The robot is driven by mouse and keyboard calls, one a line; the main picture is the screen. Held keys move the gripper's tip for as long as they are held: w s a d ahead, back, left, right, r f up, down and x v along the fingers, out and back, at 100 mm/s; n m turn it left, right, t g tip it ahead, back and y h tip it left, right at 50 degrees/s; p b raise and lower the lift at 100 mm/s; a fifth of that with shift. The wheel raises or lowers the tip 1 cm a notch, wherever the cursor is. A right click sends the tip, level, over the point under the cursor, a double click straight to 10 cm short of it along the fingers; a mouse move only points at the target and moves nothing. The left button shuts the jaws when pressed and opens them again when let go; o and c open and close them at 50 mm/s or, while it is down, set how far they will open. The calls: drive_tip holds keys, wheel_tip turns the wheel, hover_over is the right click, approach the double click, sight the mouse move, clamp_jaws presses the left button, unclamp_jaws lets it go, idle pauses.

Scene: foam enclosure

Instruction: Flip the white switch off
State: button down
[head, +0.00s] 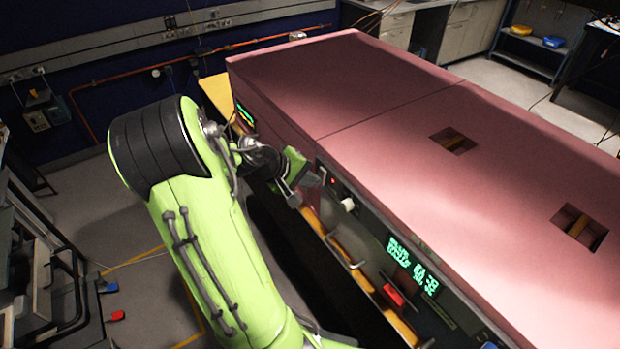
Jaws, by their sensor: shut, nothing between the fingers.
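A small white part (347,204), which looks like the white switch, sticks out from a dark panel on the front side of the pink foam enclosure (400,95). Its on or off position is too small to tell. A small red light (333,181) shows on the panel just up and left of it. My gripper (303,194) is shut and empty, in front of the panel and a little left of the white part. A gap shows between them in the picture. My own arm hides part of the enclosure's lower front.
Along the front are a bar handle (345,251), green displays (412,265), a red block (393,295) and a yellow-orange ledge (352,270). Two square openings (453,141) are in the pink top. A grey floor strip lies left of my arm, beside a rack (45,270).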

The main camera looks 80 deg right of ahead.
drive_tip(key=shift+s+d+r+g+h+p, duration=0.15)
drive_tip(key=shift+r+g+h+p, duration=0.15)
drive_tip(key=shift+r, duration=0.55)
drive_tip(key=shift+f, duration=0.1)
